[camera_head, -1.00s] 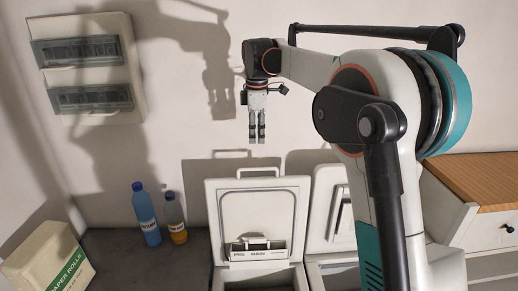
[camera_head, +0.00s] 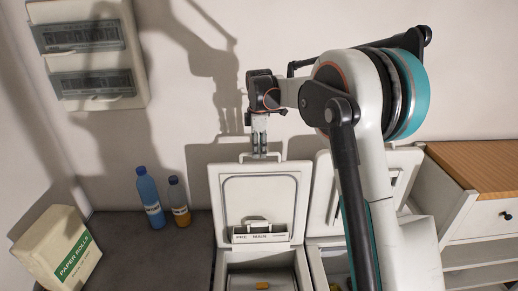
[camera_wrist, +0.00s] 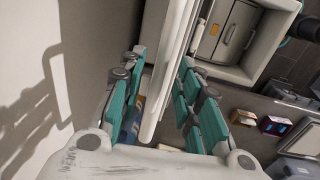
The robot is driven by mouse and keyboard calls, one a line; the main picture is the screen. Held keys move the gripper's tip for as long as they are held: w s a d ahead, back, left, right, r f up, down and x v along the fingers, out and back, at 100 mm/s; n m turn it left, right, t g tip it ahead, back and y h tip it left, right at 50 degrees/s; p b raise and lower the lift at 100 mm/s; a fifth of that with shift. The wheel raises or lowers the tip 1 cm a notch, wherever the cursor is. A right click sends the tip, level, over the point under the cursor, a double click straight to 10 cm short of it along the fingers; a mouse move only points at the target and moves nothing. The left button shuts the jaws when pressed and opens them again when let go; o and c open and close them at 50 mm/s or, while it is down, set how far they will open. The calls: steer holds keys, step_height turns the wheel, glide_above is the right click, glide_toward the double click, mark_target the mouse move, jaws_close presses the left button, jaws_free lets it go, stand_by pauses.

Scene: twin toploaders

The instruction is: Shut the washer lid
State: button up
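The left toploader (camera_head: 232,260) has its lid (camera_head: 259,205) standing up, open, with a drawer marked PRE and MAIN on its inner face. A handle loop (camera_head: 246,157) sits on the lid's top edge. My gripper (camera_head: 260,155) points down at that handle. In the wrist view, the teal fingers of my gripper (camera_wrist: 160,95) stand open on both sides of the white lid edge (camera_wrist: 172,70), with a gap showing on the left. Whether a finger touches the lid I cannot tell. The right toploader's lid (camera_head: 325,205) is also raised, partly hidden by my arm.
A blue bottle (camera_head: 150,200) and an orange bottle (camera_head: 179,205) stand on the dark counter (camera_head: 135,255) at left, near a paper rolls box (camera_head: 62,250). A wall panel (camera_head: 88,55) hangs above. A wood-topped cabinet (camera_head: 475,165) stands at right. The wall is close behind the lids.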

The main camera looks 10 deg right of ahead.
steer(key=shift+f, duration=0.4)
steer(key=shift+c, duration=0.2)
jaws_close()
steer(key=shift+s, duration=0.15)
